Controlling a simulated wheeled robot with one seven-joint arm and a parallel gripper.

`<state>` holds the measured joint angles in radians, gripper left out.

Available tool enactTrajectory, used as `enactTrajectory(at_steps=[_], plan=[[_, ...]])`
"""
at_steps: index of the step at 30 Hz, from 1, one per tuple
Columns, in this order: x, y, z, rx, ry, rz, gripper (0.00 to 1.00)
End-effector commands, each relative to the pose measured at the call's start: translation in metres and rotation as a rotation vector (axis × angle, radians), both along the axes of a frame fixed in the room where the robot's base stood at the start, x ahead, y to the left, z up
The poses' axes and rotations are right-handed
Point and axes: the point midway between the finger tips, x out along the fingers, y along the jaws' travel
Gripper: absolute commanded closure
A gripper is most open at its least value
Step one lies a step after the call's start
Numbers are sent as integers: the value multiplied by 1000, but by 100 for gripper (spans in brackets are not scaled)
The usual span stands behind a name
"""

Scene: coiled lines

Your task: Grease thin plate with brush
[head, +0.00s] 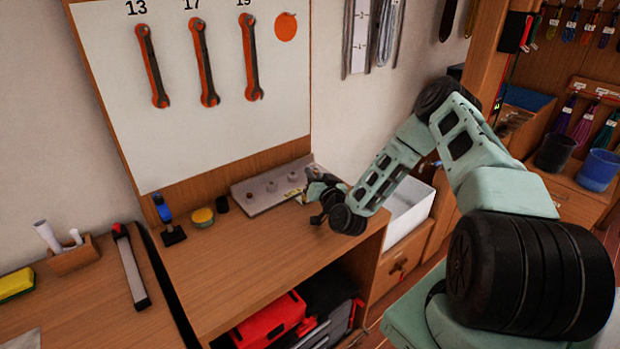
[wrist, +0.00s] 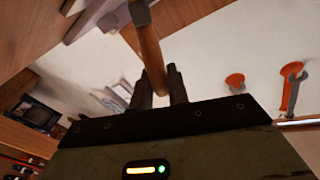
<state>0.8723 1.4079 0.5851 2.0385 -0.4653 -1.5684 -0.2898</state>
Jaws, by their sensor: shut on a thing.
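My gripper (head: 322,192) is at the right end of a grey metal plate (head: 240,194) at the back of the wooden bench. In the wrist view my gripper (wrist: 160,84) is shut on a brown wooden handle, which I take as the brush (wrist: 149,48). A grey metal collar shows at its far end; the bristles are not clear. The plate has several round studs on it and small yellow marks near my gripper. Whether the brush touches the plate is hidden in the head view. A low round tin (head: 203,217) with a yellow top stands left of the plate.
A small black cup (head: 222,204) and a blue-handled tool on a black base (head: 168,220) stand by the tin. Wrenches (head: 203,62) hang on the white board behind. A white bin (head: 408,207) is right of the bench. The bench front is clear.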

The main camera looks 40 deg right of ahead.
Motion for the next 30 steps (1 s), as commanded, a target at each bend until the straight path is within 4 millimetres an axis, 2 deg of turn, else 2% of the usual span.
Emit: enactTrajectory(at_steps=[30], plan=[[2,-57,-2,-2,-1,-2,100]])
